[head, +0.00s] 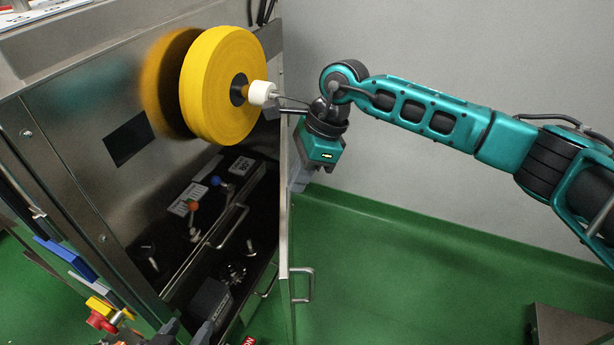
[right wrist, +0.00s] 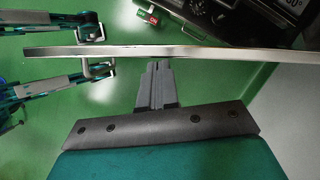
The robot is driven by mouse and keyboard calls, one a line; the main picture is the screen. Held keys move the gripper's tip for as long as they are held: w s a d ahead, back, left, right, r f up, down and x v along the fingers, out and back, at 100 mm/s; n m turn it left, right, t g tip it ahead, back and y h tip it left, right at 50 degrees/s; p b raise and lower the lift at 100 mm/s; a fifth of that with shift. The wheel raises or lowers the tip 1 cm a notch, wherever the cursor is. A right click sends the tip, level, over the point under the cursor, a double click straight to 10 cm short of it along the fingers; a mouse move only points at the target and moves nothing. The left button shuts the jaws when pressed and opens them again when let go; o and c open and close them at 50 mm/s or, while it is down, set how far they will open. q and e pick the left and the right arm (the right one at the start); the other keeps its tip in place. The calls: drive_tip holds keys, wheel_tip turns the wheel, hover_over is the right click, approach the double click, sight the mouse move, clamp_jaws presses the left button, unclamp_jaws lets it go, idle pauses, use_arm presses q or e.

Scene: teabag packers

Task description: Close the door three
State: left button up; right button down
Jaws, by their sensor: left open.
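The steel door (head: 286,230) of the machine stands open, seen nearly edge-on in the head view, with a bar handle (head: 303,286) on its right face. In the right wrist view its edge (right wrist: 200,53) crosses the picture. My right gripper (head: 300,182) is just right of the door's upper part; its fingers (right wrist: 155,75) are together, empty, with tips close to the door. My left gripper (head: 200,332) is low in the head view, mostly hidden. In the right wrist view, teal gripper parts show near handles on both sides of the door edge; one may be a reflection.
The dark machine interior holds knobs and handles (head: 228,226). Green floor and a grey wall lie right of the door. A metal box (head: 572,326) stands at lower right.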

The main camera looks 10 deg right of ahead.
drive_tip(key=shift+a, duration=0.95)
use_arm(q)
drive_tip(key=shift+w+d+r, duration=0.2)
drive_tip(key=shift+d, duration=0.15)
use_arm(e)
drive_tip(key=shift+w+a, duration=0.1)
drive_tip(key=shift+a, duration=0.35)
use_arm(q)
drive_tip(key=shift+f, duration=0.1)
drive_tip(key=shift+f, duration=0.1)
use_arm(e)
drive_tip(key=shift+d, duration=0.1)
